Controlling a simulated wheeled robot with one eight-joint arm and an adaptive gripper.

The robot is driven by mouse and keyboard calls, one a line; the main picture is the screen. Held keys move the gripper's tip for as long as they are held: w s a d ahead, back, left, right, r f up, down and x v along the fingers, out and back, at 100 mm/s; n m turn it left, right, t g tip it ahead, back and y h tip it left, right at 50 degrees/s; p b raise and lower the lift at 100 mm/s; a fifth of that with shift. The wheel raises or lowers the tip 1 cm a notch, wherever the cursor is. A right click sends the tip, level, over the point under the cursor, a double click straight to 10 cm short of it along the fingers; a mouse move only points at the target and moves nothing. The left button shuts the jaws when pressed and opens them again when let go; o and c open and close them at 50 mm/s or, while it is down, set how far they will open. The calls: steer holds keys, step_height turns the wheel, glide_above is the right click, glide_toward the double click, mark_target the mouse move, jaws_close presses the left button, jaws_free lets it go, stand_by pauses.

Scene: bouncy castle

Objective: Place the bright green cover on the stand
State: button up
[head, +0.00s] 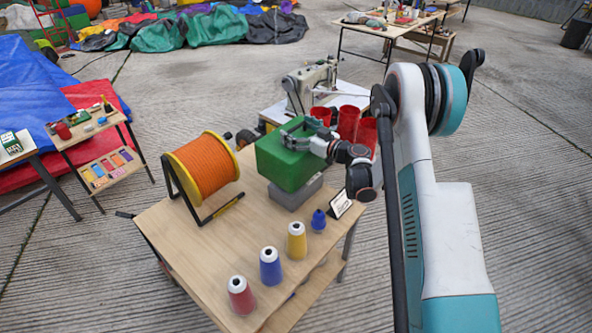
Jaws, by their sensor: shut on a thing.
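The bright green cover (283,166) is a boxy block over the wooden table, near its back right. My gripper (298,138) reaches in from the right and is shut on the top of the cover. A grey block (294,196), which looks like the stand, shows directly below the cover. The cover hides the upper part of the grey block. I cannot tell whether the two touch or a small gap remains.
On the wooden table (190,252), an orange cable reel (207,165) stands left of the cover. Several thread cones, such as the yellow one (297,242), line the front right. A small sign (340,204) and red cups (348,122) are close by, with a sewing machine (312,84) behind.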

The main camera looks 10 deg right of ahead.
step_height(320, 180, down, 14)
steer(key=b, duration=0.4)
steer(key=shift+f, duration=0.1)
steer(key=o, duration=1.4)
steer(key=shift+o, duration=0.6)
